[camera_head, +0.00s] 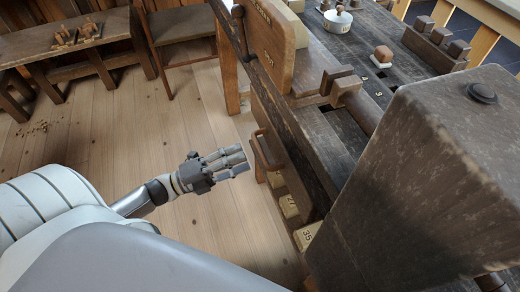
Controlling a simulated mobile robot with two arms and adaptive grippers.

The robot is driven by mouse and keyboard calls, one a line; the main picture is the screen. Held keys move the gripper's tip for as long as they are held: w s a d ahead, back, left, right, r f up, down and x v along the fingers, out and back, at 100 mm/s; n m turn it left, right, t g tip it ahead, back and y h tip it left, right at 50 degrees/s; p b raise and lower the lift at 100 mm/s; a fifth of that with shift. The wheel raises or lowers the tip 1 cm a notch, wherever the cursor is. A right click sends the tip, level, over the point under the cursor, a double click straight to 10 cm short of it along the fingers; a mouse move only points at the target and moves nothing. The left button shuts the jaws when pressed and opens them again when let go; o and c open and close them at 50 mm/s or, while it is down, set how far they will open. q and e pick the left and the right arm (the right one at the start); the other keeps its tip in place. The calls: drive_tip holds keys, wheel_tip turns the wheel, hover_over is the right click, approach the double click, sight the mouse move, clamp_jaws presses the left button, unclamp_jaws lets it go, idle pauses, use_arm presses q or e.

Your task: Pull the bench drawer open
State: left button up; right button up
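The wooden workbench (330,150) runs along the right side, seen from above at a steep angle. Its drawer front (285,155) is a brown panel below the bench top and looks flush with the bench, though the steep view makes this hard to judge. A wooden bar handle (261,150) stands out from the front. My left gripper (243,160) is just left of the handle, its grey fingers stretched toward it. The fingers are spread with small gaps and hold nothing. They look apart from the handle. My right gripper is out of view.
A large dark block with a knob (481,92) hides the near right of the bench. Pale numbered blocks (306,235) sit low beside the bench. A small table (75,46) and a stool (183,24) stand at the back left.

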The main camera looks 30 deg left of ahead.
sight(260, 148)
use_arm(q)
drive_tip(key=x, duration=0.6)
drive_tip(key=shift+w+d, duration=0.15)
drive_tip(key=shift+w, duration=0.2)
clamp_jaws()
